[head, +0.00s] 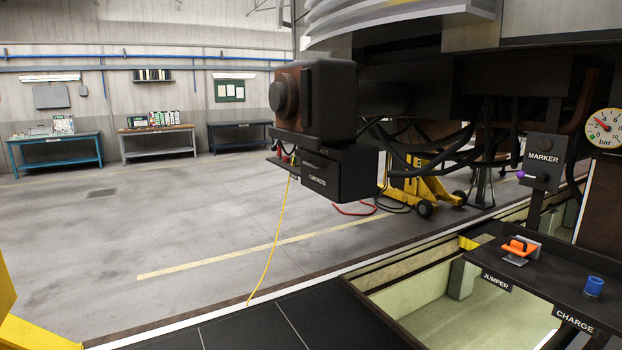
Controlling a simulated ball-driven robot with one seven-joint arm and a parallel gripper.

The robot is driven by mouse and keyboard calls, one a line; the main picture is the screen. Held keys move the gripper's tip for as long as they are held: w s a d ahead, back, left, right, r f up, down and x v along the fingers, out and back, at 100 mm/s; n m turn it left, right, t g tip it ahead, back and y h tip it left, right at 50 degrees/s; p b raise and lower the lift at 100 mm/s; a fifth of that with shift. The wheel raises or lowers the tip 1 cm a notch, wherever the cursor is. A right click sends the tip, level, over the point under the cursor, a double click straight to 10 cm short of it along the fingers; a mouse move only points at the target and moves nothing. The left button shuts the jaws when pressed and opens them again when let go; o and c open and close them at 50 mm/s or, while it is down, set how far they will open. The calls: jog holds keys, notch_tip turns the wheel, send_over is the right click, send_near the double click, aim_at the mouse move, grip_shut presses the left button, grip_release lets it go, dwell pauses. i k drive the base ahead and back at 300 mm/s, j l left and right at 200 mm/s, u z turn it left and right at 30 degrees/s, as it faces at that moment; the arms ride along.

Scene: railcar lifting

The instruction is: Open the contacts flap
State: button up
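The contacts flap (320,182) is the dark front face of a black box under the coupler head, with a small white label that seems to read CONTACTS. A short bar that looks like a handle (309,164) shows just above the label. My gripper is not in view.
A yellow cord (272,240) hangs from beside the box to the floor. A black tray marked JUMPER and CHARGE (560,290) holds an orange-handled piece (520,246) and a blue cup (594,286). An open pit (465,310) lies below right. A yellow jack (425,185) stands behind. Left floor is clear.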

aim_at(321, 175)
jog(key=i+j+z, duration=0.25)
jog(key=i+j, duration=0.5)
jog(key=i, duration=0.45)
jog(key=i+j+z, duration=0.25)
jog(key=i+j, duration=0.75)
jog(key=i+z, duration=0.1)
jog(key=i, duration=0.8)
jog(key=i+j+z, duration=0.1)
jog(key=i, duration=0.85)
jog(key=j, duration=0.1)
